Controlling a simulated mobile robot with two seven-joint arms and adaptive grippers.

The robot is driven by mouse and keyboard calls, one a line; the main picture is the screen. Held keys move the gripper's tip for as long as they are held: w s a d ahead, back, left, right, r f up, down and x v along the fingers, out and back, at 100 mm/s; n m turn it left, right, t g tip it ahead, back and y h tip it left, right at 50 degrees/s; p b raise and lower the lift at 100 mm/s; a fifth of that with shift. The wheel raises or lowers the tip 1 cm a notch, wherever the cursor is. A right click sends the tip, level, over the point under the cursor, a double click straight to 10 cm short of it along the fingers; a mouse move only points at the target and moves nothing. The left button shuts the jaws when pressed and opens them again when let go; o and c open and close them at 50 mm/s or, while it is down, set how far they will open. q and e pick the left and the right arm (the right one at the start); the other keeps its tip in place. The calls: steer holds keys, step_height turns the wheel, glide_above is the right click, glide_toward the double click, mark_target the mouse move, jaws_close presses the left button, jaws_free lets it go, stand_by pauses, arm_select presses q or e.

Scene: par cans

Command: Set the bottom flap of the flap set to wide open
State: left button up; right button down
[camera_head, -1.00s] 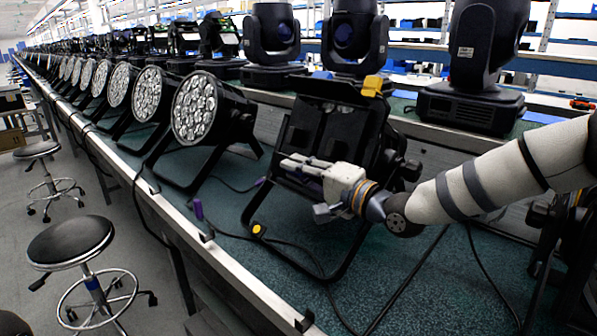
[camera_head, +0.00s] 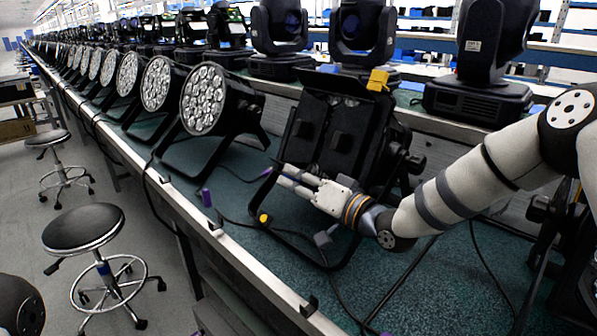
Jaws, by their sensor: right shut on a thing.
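The flap set is on the front of a black par can (camera_head: 385,140) that stands tilted on its floor bracket on the bench. Its top flap (camera_head: 345,84) sticks out at the upper edge, with a yellow tab at its right corner. Dark side and inner panels (camera_head: 340,137) show below it. The bottom flap is dark and mostly hidden behind my right gripper, so its angle is hard to tell. My right gripper (camera_head: 284,177) is at the lower edge of the flap set, fingers pointing left, shut on what appears to be the bottom flap. My left gripper is out of view.
A row of par cans with bare lens faces (camera_head: 203,98) runs back along the left. Moving-head lights (camera_head: 487,62) stand on a raised shelf behind. Cables lie on the green bench top (camera_head: 260,285). Stools (camera_head: 84,226) stand on the aisle floor.

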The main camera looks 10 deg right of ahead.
steer(key=shift+s+f+n, duration=0.1)
steer(key=shift+f+n, duration=0.7)
steer(key=shift+n, duration=0.65)
steer(key=shift+f+n, duration=0.8)
steer(key=shift+n, duration=0.65)
steer(key=c, duration=1.6)
jaws_free()
